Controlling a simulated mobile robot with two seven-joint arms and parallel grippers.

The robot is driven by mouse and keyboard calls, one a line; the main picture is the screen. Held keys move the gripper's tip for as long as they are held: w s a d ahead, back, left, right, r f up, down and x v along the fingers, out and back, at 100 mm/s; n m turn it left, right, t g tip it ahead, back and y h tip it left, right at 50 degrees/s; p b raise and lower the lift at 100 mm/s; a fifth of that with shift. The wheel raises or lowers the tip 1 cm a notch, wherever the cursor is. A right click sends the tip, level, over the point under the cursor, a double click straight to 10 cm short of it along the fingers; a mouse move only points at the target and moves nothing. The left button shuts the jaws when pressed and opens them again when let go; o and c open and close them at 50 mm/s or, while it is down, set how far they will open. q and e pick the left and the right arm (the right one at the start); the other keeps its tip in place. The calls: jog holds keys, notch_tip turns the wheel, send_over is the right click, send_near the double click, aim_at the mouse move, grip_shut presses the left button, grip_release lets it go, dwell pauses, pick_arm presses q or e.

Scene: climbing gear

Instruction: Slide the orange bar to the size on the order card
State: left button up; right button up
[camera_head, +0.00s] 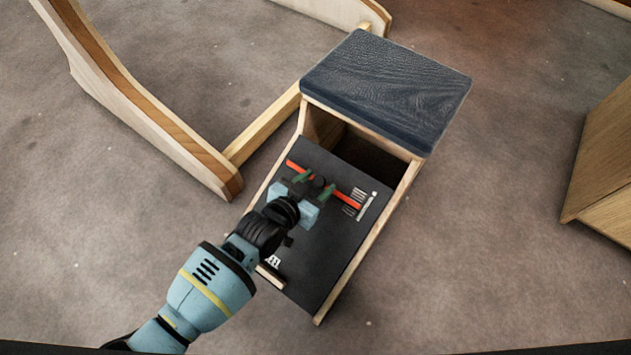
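The orange bar (345,198) lies slantwise across a black board (335,250) set in a wooden frame. A small dark knob (319,181) sits at the bar near its middle. My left gripper (314,184) is over the bar with its two green-tipped fingers apart, one on each side of the knob. I cannot tell whether the fingers touch the knob. White markings (367,205) are printed near the bar's right end, too small to read. No order card can be made out. My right gripper is out of view.
A dark blue-black padded seat (388,85) tops the wooden box behind the board, with an open cavity below. A curved wooden frame (180,140) stands at the left. A wooden cabinet (605,170) is at the right. The grey floor between is clear.

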pick_arm(q)
jog(key=shift+s+a+r+p, duration=0.25)
jog(key=shift+s+r+p, duration=0.1)
jog(key=p+v, duration=0.3)
jog(key=v, duration=0.4)
jog(key=shift+f, duration=0.2)
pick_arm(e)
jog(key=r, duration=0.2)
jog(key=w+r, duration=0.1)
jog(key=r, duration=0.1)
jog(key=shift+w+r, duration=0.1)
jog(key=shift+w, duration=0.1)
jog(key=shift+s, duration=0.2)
pick_arm(q)
jog(key=shift+r, duration=0.1)
